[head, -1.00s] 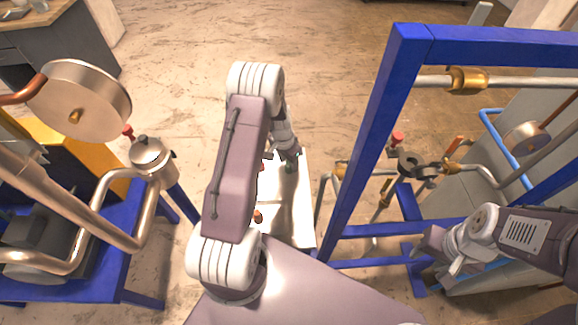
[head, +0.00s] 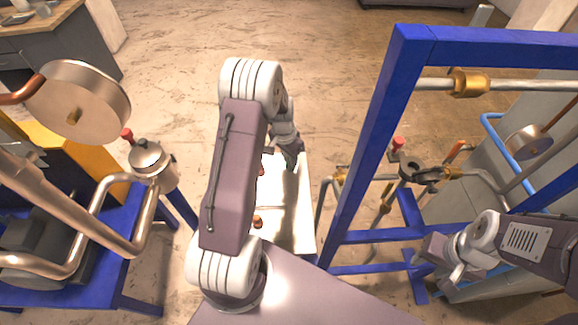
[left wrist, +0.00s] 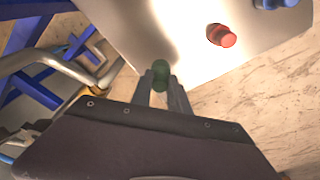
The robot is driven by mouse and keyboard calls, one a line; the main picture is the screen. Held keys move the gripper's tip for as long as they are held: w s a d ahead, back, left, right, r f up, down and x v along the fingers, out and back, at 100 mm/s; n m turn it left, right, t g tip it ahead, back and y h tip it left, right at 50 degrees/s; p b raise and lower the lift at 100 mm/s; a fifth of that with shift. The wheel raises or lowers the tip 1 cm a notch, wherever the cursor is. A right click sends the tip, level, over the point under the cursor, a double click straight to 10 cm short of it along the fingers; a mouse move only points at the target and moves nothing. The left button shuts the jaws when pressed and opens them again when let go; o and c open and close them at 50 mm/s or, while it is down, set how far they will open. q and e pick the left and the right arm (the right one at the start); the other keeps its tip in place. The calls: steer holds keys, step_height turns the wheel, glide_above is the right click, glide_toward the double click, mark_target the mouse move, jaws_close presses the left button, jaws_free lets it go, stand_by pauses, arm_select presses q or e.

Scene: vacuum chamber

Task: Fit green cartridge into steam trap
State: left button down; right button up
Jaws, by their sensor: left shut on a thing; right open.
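The green cartridge (left wrist: 161,74) shows between the fingers of my left gripper (left wrist: 163,80) in the left wrist view. The gripper is shut on it, near the edge of a white tray. In the head view my left gripper (head: 293,158) is over the tray's far right part, and the cartridge cannot be made out there. A dark, open-topped fitting (head: 411,170), which looks like the steam trap, sits in the pipework inside the blue frame at right. My right gripper (head: 440,258) is open and empty, below and right of that fitting.
The white tray (head: 287,232) holds a red cartridge (left wrist: 222,36) and a blue one (left wrist: 276,3). A blue frame (head: 366,150) stands between the tray and the fitting. A red-knobbed valve (head: 397,143) is beside the fitting. Pipes and a metal pot (head: 150,160) stand at left.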

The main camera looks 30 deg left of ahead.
arm_select(q)
steer(key=w+d+r+b, duration=0.1)
steer(key=d+r, duration=0.5)
steer(key=d, duration=0.5)
steer(key=shift+d+r, duration=0.2)
steer(key=shift+r, duration=0.1)
steer(key=shift+w, duration=0.15)
